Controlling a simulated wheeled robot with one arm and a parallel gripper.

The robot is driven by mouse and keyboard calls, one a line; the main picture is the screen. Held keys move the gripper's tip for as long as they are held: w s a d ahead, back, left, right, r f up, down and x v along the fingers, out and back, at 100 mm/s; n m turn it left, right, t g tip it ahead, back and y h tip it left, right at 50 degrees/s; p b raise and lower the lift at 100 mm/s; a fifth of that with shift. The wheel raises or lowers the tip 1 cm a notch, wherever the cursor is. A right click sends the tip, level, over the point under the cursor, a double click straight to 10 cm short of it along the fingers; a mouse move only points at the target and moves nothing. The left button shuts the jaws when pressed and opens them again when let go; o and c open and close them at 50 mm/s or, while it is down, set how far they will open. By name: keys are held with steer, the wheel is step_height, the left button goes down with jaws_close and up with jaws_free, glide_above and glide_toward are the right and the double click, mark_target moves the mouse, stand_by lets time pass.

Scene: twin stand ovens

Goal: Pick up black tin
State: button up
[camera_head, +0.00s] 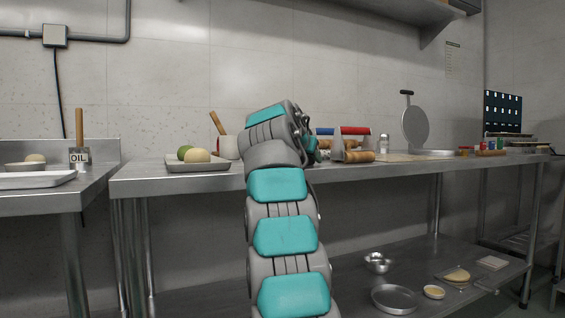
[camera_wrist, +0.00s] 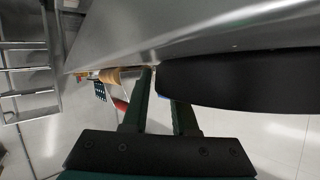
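The black tin (camera_wrist: 240,82) shows in the wrist view as a dark, rounded, low shape to the right of and ahead of my gripper. My gripper (camera_wrist: 163,92) has its two fingers spread apart. The left finger's tip is close beside the tin's near left end. The right finger's tip is hidden behind the tin. I cannot tell whether either finger touches it. In the head view my arm reaches up to the counter (camera_head: 225,177) and hides my fingers; I cannot make out the tin there.
On the counter, a grey tray (camera_head: 198,167) with dough balls is left of my arm. A caddy with coloured handles (camera_head: 355,131), a shaker (camera_head: 384,143) and a round press (camera_head: 415,127) are to the right. Pans and bowls (camera_head: 394,298) sit on the lower shelf.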

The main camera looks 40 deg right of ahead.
jaws_close()
stand_by(1.4)
